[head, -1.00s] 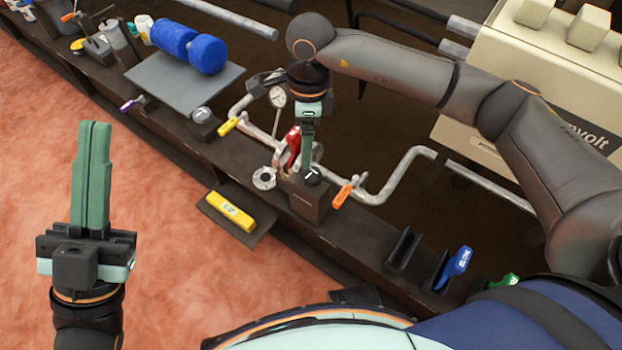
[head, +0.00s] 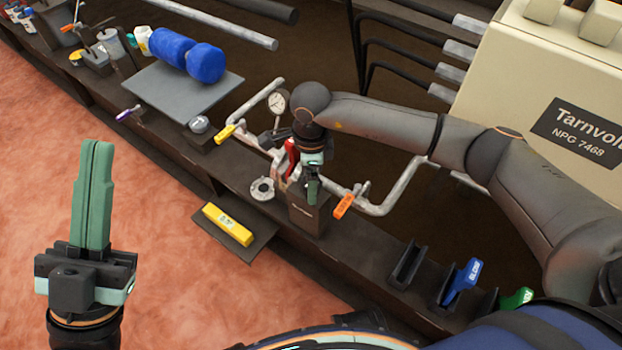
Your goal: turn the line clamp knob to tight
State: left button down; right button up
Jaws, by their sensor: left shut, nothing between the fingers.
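My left gripper (head: 94,195) is shut and empty, fingers up, over the reddish floor at the left, far from the bench parts. My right gripper (head: 313,192) points down at the top of a dark labelled block (head: 307,217) on the bench. The label is too small to read.
An orange handle (head: 343,205) sits close right of the block, and a red handle (head: 291,158) and gauge (head: 275,103) are behind it. A yellow bar (head: 228,224) lies on a front plate (head: 237,243). Pipes (head: 388,201) run behind. A blue-handled tool (head: 461,281) stands at the right.

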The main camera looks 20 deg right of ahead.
jog(key=shift+c, duration=0.3)
jog(key=c, duration=1.3)
